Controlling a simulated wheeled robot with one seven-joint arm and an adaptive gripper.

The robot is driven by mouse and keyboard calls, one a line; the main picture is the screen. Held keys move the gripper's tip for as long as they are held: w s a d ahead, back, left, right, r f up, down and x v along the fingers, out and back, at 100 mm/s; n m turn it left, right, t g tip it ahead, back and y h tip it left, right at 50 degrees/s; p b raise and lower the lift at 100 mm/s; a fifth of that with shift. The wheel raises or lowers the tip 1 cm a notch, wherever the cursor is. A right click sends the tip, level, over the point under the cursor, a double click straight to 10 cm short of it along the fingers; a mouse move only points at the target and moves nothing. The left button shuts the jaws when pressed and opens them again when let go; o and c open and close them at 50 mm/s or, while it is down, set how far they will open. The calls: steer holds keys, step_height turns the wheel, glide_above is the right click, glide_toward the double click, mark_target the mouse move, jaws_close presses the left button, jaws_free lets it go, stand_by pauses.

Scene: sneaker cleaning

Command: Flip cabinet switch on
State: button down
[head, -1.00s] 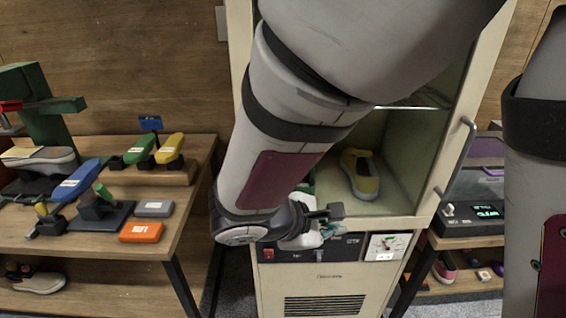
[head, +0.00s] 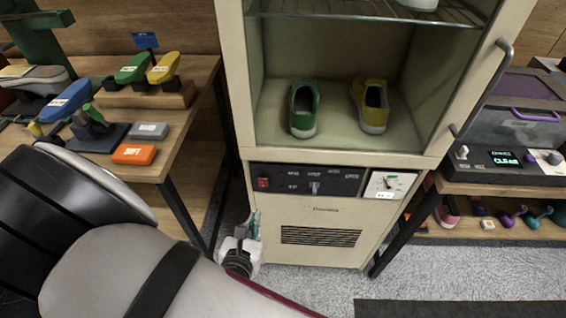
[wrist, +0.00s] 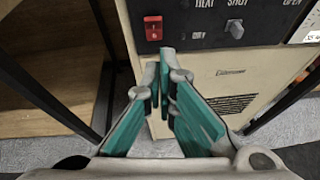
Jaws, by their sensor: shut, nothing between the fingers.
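The cream cabinet (head: 240,90) stands in the middle of the head view with a black control panel below its lit compartment. The red switch (head: 263,183) sits at the panel's left end; it also shows in the wrist view (wrist: 153,28). I cannot tell its on or off position. My gripper (head: 255,222) is below and slightly left of the switch, in front of the cabinet's lower left. In the wrist view its teal-padded fingers (wrist: 164,72) are shut and empty, pointing up toward the panel, with the switch above the tips and apparently apart from them.
A grey selector knob (head: 314,187) and a small dial (head: 389,181) are on the same panel. A green shoe (head: 304,108) and a yellow shoe (head: 372,105) stand inside the cabinet. Tables with brushes and a device (head: 508,158) flank it.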

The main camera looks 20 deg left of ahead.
steer(key=f, duration=0.1)
steer(key=s+f+n+y, duration=0.1)
steer(key=shift+s+a+f+n, duration=0.15)
steer(key=shift+f+n, duration=0.15)
steer(key=b, duration=0.4)
glide_toward(261, 185)
step_height(261, 185, down, 3)
steer(key=w, duration=0.4)
steer(key=shift+a+r, duration=0.4)
steer(key=shift+w+a+r, duration=0.15)
steer(key=shift+w+r, duration=0.05)
steer(key=shift+w, duration=0.3)
